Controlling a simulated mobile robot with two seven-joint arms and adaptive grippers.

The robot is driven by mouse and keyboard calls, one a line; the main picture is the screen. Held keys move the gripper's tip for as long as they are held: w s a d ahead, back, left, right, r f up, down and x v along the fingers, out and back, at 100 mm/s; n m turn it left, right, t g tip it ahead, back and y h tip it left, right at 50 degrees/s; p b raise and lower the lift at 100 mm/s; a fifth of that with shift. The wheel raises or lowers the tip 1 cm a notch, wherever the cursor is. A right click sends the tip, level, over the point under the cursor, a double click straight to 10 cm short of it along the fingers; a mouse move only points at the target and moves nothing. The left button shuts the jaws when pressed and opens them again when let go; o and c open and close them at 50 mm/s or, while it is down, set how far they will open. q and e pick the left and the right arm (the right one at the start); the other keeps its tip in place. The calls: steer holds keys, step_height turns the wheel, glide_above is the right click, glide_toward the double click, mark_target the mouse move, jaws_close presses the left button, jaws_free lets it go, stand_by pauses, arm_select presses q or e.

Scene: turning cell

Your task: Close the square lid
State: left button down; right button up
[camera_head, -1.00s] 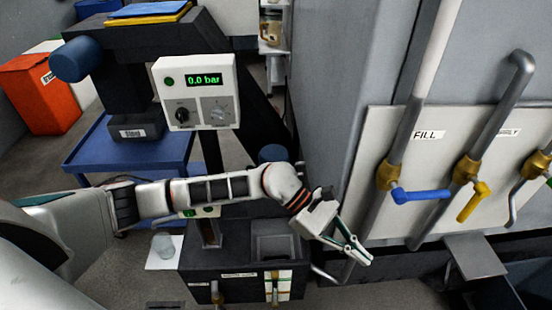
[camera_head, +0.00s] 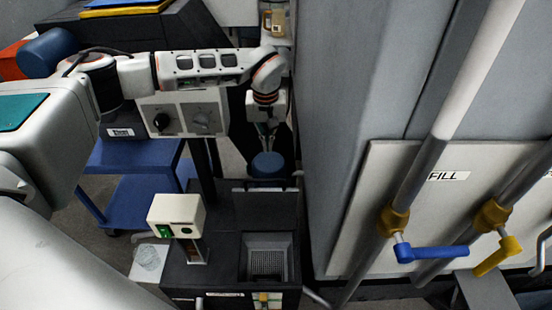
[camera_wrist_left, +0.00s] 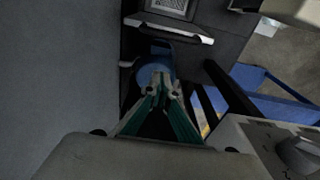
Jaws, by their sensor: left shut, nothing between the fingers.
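The square lid (camera_head: 266,211) is a dark panel standing open behind a square opening with a mesh-floored basin (camera_head: 268,262) in the dark bench unit. In the left wrist view the lid's pale upper edge (camera_wrist_left: 172,29) crosses near the top, with part of the mesh beyond it. My left gripper (camera_head: 265,143) points down behind the lid, apart from it, its fingers shut and empty. In the left wrist view the left gripper's fingertips (camera_wrist_left: 161,91) are over a blue round object (camera_wrist_left: 152,70). My right gripper is not in view.
A small white box (camera_head: 176,216) with a green switch stands left of the basin. A grey cabinet wall (camera_head: 335,120) is close on the right, with a blue valve handle (camera_head: 432,253) and a yellow one (camera_head: 497,257). A blue cart (camera_head: 130,185) is at the left.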

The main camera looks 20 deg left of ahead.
arm_select(q)
step_height(320, 180, down, 9)
steer(key=s+d, duration=0.1)
steer(key=s, duration=0.1)
steer(key=shift+s+b, duration=0.3)
steer(key=shift+s, duration=0.05)
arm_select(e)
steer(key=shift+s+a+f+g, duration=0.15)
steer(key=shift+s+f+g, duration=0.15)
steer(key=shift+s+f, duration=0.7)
arm_select(q)
steer(key=shift+d, duration=0.15)
